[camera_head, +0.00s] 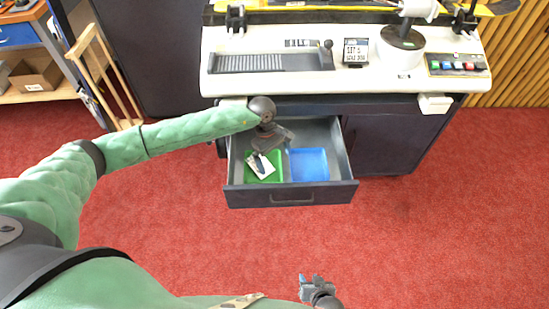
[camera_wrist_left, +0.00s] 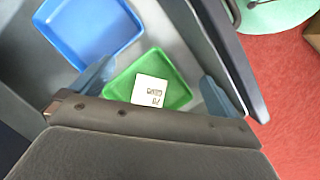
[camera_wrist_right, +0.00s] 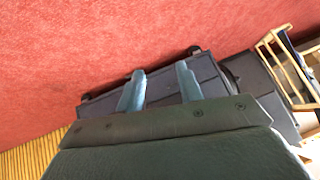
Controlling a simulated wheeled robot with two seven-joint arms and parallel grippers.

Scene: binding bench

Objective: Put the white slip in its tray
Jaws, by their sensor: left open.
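The white slip (camera_wrist_left: 152,90) carries dark printing and lies in the green tray (camera_wrist_left: 178,98), seen in the left wrist view. In the head view the slip (camera_head: 267,172) is partly covered by my left gripper (camera_head: 259,164), and the green tray (camera_head: 276,175) sits in the open drawer. My left gripper is open and reaches down over the green tray; its fingers (camera_wrist_left: 155,85) stand apart on either side of the slip. My right gripper (camera_head: 310,279) is low in the head view, far from the drawer. Its fingers (camera_wrist_right: 160,88) are apart with nothing between them.
A blue tray (camera_head: 308,165) lies empty beside the green one. The drawer's front wall (camera_head: 292,194) and sides surround both. Above is the bench top (camera_head: 300,85) with a small display (camera_head: 355,52) and a button panel (camera_head: 458,65). Red floor (camera_head: 430,220) is clear in front.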

